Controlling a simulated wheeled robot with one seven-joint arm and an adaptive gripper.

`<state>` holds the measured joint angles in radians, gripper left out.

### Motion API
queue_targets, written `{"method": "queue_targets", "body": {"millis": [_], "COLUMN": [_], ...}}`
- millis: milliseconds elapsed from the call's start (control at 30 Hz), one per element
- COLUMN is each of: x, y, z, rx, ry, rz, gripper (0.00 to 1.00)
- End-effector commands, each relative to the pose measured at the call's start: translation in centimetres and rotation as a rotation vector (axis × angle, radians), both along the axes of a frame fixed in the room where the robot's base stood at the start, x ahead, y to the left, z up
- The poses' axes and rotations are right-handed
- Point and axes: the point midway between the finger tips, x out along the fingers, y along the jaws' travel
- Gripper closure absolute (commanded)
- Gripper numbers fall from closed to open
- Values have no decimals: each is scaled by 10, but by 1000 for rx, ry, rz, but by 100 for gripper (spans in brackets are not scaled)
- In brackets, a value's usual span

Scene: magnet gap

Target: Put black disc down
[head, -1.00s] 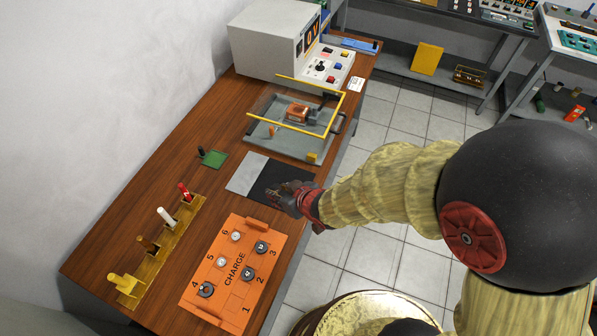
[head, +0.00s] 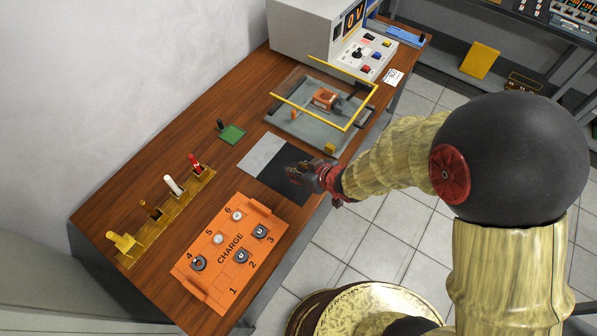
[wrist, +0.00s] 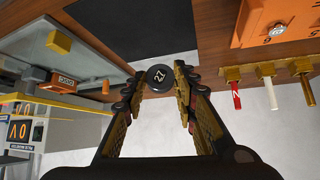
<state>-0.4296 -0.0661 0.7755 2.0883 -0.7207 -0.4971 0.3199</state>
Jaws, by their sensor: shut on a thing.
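My gripper (head: 293,172) is over the black half of a mat (head: 266,177) near the table's front edge. The black mat half also shows in the wrist view (wrist: 135,28), apart from the disc in the picture. I cannot tell the height of the disc above the table. In the head view the disc is too small and dark to make out.
An orange CHARGE tray (head: 205,285) with numbered places holds several dark and pale discs; place 1 looks empty. The mat's grey half (head: 261,152) is bare. A yellow-framed fixture (head: 300,125) stands beyond.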

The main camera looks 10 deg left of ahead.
Motion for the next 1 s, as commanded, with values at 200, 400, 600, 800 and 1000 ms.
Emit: {"method": "queue_targets", "body": {"millis": [200,400,600,800,1000], "x": [28,39,46,46,46], "y": [6,8,9,9,9], "z": [-40,-49,-68,-90,-88], "rx": [-1,0,-2,0,1], "ry": [1,0,1,0,-1], "rz": [0,0,0,0,0], "gripper": [98,98,98,98,98]}}
